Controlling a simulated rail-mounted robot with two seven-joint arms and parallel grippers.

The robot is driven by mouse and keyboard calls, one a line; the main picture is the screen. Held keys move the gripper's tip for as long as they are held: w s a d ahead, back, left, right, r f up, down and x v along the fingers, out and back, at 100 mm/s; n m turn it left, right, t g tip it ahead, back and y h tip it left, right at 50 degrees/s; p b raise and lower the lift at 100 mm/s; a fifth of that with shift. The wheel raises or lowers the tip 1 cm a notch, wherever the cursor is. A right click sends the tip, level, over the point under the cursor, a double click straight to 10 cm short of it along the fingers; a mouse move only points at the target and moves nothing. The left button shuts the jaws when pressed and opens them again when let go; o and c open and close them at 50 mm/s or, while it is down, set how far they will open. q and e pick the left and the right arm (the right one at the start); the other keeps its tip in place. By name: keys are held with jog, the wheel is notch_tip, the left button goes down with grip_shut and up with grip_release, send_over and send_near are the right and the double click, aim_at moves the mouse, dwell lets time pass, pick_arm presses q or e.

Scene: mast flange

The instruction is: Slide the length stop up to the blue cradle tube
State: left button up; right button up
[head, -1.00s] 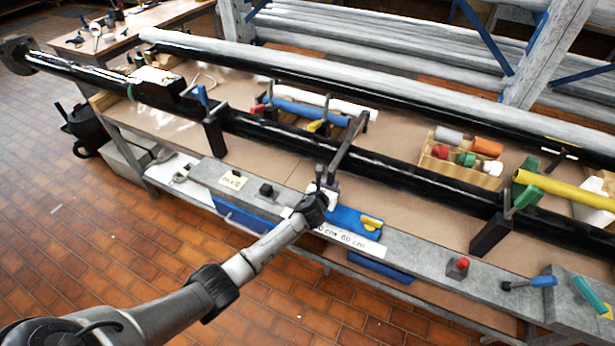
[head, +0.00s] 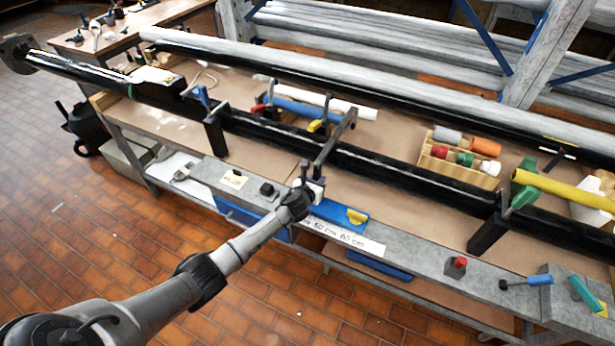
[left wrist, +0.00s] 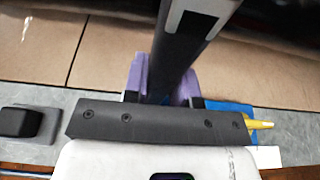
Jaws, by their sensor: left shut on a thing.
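The length stop (head: 333,142) is a dark grey bar that reaches from the bench's front rail across the long black pipe. The blue cradle tube (head: 297,111) lies behind the black pipe, held by dark posts. The stop's far end is close to the tube's right end; I cannot tell whether they touch. My left gripper (head: 308,186) is shut on the stop's near end. In the left wrist view the gripper's purple pads (left wrist: 163,82) sit on both sides of the dark bar (left wrist: 178,62). My right gripper is not in view.
A white tube (head: 345,106) lies behind the blue one. A wooden tray (head: 437,170) with coloured plugs stands to the right. The front rail carries a dark block (head: 268,189), a label strip (head: 345,237) and a red-topped piece (head: 457,263). Clamps (head: 213,128) straddle the pipe.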

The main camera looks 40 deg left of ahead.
pick_arm(q)
jog(key=a, duration=0.1)
jog(key=s+a, duration=0.1)
jog(key=a, duration=0.1)
jog(key=shift+a+f+p, duration=0.1)
jog(key=shift+p, duration=0.2)
dwell(0.5)
jog(key=o, duration=0.5)
jog(key=shift+a, duration=0.1)
jog(key=o, duration=0.4)
jog(key=shift+a, duration=0.1)
